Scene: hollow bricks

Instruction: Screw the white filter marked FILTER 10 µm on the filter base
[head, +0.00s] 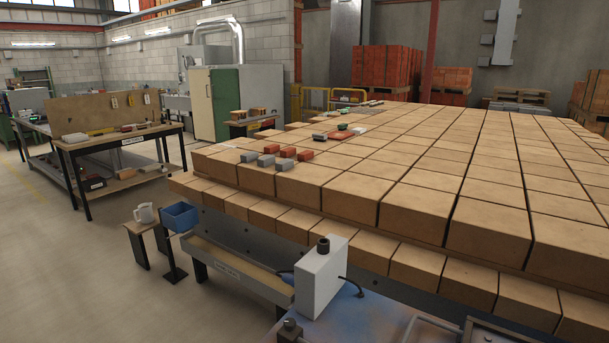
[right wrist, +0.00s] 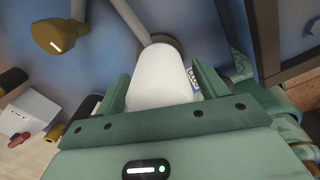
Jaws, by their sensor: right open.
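In the right wrist view a white rounded cylinder (right wrist: 158,76), which looks like the filter, lies between the two green fingers of my right gripper (right wrist: 164,82). The fingers are open, one on each side; I cannot tell whether either touches it. Printed marks show near its right side, but I cannot read them. A round brownish fitting (right wrist: 160,39), possibly the filter base, shows at the far end of the cylinder. Whether the two are joined is hidden. Neither gripper shows in the head view.
The right wrist view has grey pipes (right wrist: 125,18), a brass-coloured fitting (right wrist: 60,34) and a white box (right wrist: 30,112) around the gripper. The head view shows a large stack of tan bricks (head: 420,200), a white box with a black knob (head: 321,280) and a workbench (head: 120,137).

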